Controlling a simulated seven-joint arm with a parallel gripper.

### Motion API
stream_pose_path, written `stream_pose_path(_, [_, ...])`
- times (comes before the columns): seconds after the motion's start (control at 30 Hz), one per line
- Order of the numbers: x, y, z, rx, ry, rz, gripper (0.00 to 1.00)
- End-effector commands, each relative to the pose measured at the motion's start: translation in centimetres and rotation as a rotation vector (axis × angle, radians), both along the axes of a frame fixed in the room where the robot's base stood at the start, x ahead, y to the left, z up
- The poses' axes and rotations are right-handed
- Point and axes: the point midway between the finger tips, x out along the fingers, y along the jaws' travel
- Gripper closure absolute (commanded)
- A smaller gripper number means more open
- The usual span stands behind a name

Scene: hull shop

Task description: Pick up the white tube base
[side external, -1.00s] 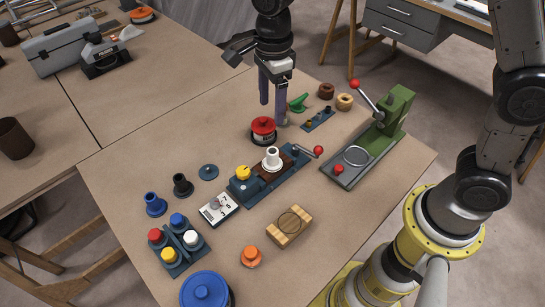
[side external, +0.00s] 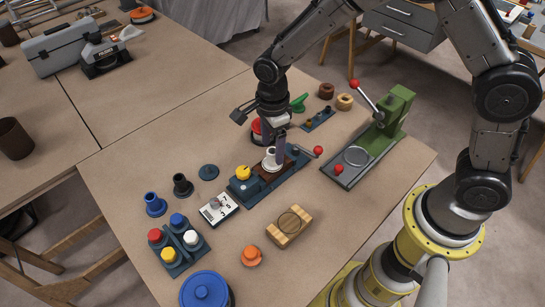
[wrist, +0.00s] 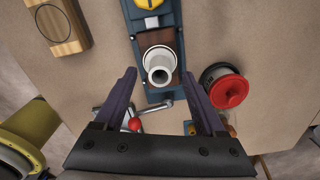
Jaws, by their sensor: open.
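The white tube base (side external: 270,163) is a flanged white tube standing upright on the brown pad of a blue vise-like fixture (side external: 246,191). In the wrist view the white tube base (wrist: 160,68) shows its open end, just ahead of and between my fingertips. My gripper (side external: 272,150) is over the fixture, and its fingers partly hide the tube in the side view. In the wrist view my gripper (wrist: 162,75) is open, with one dark finger to each side of the tube and nothing held.
A red-topped spool (wrist: 229,90) stands close to the right finger in the wrist view. The fixture's red-knobbed handle (side external: 317,151) sticks out at its far end. A green press (side external: 380,135) stands to the right. A wooden block (side external: 290,226) lies in front.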

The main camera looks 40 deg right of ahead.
Motion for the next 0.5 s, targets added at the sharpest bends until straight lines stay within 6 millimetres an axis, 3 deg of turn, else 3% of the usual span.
stream_pose_path(0.13, [0.0,0.0,-1.7,0.0,0.002,0.0,0.28])
stream_pose_path(0.4, [0.0,0.0,-2.0,0.0,0.0,0.0,0.28])
stream_pose_path(0.5, [0.0,0.0,-2.0,0.0,0.0,0.0,0.42])
